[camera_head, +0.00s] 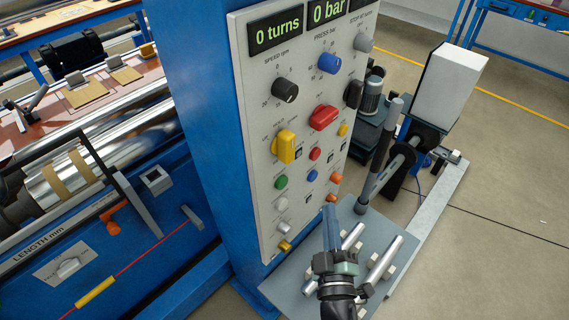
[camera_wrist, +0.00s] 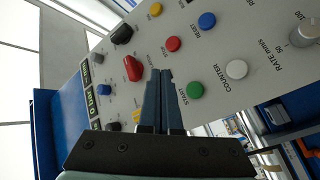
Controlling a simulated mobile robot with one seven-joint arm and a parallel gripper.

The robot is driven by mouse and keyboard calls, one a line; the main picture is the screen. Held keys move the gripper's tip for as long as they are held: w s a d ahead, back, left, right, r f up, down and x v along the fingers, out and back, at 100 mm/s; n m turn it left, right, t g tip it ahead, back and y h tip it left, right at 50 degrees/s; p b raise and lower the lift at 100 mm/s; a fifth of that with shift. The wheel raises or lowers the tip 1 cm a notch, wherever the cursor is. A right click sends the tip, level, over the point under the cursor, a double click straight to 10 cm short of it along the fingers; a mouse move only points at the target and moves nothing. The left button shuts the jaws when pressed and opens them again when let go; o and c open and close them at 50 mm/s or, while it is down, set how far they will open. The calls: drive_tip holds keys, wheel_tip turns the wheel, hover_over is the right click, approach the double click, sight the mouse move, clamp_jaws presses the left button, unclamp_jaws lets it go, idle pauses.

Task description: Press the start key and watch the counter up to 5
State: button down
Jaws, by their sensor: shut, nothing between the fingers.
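The green start key (camera_head: 281,182) sits on the grey control panel, below the yellow selector. In the wrist view the green key (camera_wrist: 194,90) is marked START and lies just right of my fingertips. The counter display (camera_head: 277,33) at the top of the panel reads 0 turns. My gripper (camera_head: 329,207) is shut and empty, with its fingers pointing up near the panel's lower right edge. In the wrist view its closed tips (camera_wrist: 165,72) lie between the green key and the red knob. I cannot tell how far they are from the panel.
Close by are a red STOP key (camera_wrist: 173,44), a blue RESET key (camera_wrist: 207,20) and a white button (camera_wrist: 236,69). A red knob (camera_head: 323,117) and yellow selector (camera_head: 285,146) stick out. The pressure display (camera_head: 328,10) reads 0 bar. A grey plate with metal rods lies below.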

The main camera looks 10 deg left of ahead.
sight(282, 183)
drive_tip(key=shift+s+a+f, duration=0.2)
drive_tip(key=shift+s+f, duration=0.1)
drive_tip(key=shift+s, duration=0.1)
drive_tip(key=shift+y, duration=0.3)
drive_tip(key=w+a+b, duration=0.3)
drive_tip(key=w+a, duration=0.2)
drive_tip(key=a, duration=0.2)
drive_tip(key=shift+w+b, duration=0.15)
drive_tip(key=shift+b, duration=0.2)
drive_tip(key=shift+a, duration=0.1)
idle(1.7)
drive_tip(key=shift+w+a, duration=0.25)
drive_tip(key=shift+a, duration=0.05)
